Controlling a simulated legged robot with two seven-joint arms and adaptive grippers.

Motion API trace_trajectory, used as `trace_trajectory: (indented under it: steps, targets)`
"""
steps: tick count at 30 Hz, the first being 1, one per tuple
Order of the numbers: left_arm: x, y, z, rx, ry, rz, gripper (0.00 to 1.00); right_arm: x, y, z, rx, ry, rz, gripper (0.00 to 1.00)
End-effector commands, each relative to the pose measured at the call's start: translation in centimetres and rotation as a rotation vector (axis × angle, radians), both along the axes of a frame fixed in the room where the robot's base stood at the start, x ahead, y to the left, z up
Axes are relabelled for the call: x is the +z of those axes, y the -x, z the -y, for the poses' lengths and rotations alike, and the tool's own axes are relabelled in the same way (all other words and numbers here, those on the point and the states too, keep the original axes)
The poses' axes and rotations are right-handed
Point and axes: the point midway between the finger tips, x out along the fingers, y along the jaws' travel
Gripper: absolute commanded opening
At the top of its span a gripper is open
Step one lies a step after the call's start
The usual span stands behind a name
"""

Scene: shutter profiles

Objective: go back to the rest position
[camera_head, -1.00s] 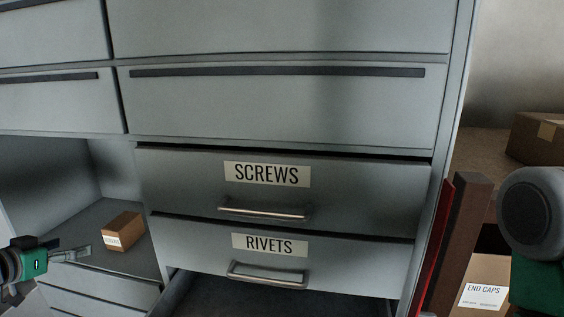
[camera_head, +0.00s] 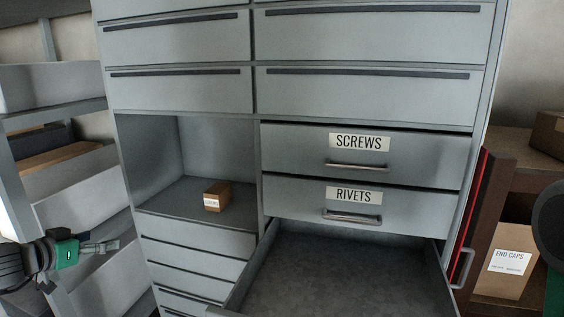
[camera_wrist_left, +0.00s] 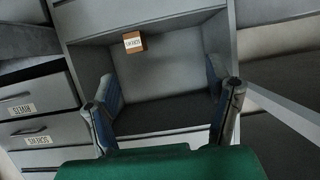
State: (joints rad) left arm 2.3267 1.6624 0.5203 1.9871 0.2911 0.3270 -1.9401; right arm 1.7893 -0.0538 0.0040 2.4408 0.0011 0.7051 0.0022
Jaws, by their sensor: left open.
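At the right edge of the head view a dark rounded part and a green part show, but no right fingers are visible.
The SCREWS drawer (camera_head: 420,154) and RIVETS drawer (camera_head: 420,208) look shut. Below them an open, empty-looking drawer (camera_head: 330,275) juts out. A red-edged brown panel (camera_head: 488,215) and an END CAPS box (camera_head: 509,262) are at right. Shelving with bins (camera_head: 80,205) stands at left.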

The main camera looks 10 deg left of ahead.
Motion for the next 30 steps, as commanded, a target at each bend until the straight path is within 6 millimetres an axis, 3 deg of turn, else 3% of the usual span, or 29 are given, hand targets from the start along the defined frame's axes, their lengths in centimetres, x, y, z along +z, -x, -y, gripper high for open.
trace_trajectory:
  steps: [2,7,17,23,26,30]
  targets:
    - [-0.2,0.1,-0.2,0.002,0.002,-0.001,0.73,0.0,0.0,0.0,0.0,0.0,0.0,0.4]
    - [-1.4,-0.3,2.2,-0.029,0.012,-0.049,0.73,-0.3,0.0,-0.1,0.002,-0.001,0.001,0.4]
    - [-4.9,0.3,9.2,-0.094,0.032,-0.184,0.73,-1.2,0.0,0.0,0.001,0.0,0.0,0.4]
    - [-10.0,1.9,14.0,-0.135,0.061,-0.333,0.73,-2.1,0.0,0.0,0.0,0.0,0.0,0.4]
    - [-13.8,4.1,17.4,-0.159,0.067,-0.446,0.73,-2.8,0.0,0.0,0.001,0.0,0.0,0.4]
    - [-19.4,8.9,21.8,-0.164,0.068,-0.621,0.73,-3.8,0.0,-0.1,0.001,-0.001,0.0,0.4]
